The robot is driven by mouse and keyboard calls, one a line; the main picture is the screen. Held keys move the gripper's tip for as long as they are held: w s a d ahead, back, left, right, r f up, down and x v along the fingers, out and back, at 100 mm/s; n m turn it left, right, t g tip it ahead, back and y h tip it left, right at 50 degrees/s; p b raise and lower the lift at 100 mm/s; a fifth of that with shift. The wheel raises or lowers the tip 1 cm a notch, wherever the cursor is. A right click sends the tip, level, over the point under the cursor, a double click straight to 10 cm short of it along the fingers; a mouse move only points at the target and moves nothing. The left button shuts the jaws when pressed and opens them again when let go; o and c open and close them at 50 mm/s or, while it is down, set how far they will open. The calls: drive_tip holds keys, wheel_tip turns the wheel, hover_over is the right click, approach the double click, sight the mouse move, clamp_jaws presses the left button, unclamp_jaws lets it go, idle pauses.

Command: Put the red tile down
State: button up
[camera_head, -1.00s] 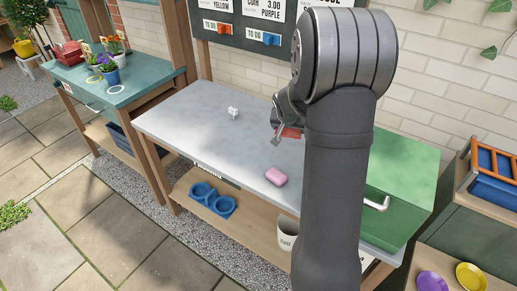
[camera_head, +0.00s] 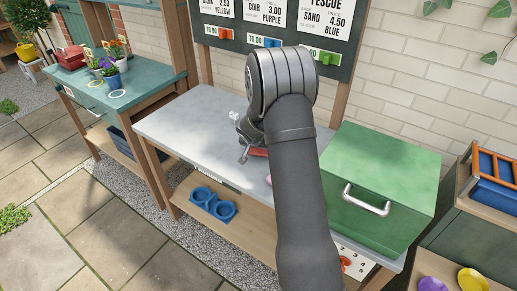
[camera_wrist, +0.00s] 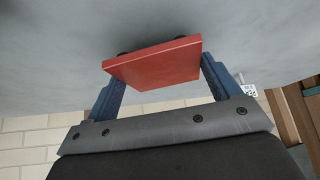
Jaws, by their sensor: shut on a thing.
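My gripper (camera_wrist: 158,72) is shut on a flat red tile (camera_wrist: 155,62), which spans the space between its two blue fingers in the wrist view. The grey worktop (camera_wrist: 50,60) lies beyond the tile; I cannot tell whether the two touch. In the head view my gripper (camera_head: 249,151) is over the middle of the grey worktop (camera_head: 185,120), and a thin red part of the tile (camera_head: 258,152) shows beside it. My arm hides the rest.
A green box (camera_head: 385,165) with a metal handle stands on the right. A small white block (camera_head: 234,116) is just behind my gripper. A pink block (camera_head: 268,180) is mostly hidden by my arm. The left of the worktop is clear. Blue cups (camera_head: 212,203) sit on the shelf below.

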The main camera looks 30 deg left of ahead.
drive_tip(key=shift+f, duration=0.6)
drive_tip(key=o, duration=1)
drive_tip(key=shift+f, duration=0.15)
drive_tip(key=v, duration=1.2)
drive_tip(key=shift+r, duration=0.2)
drive_tip(key=x, duration=1.2)
drive_tip(key=shift+f, duration=0.25)
drive_tip(key=shift+r, duration=0.2)
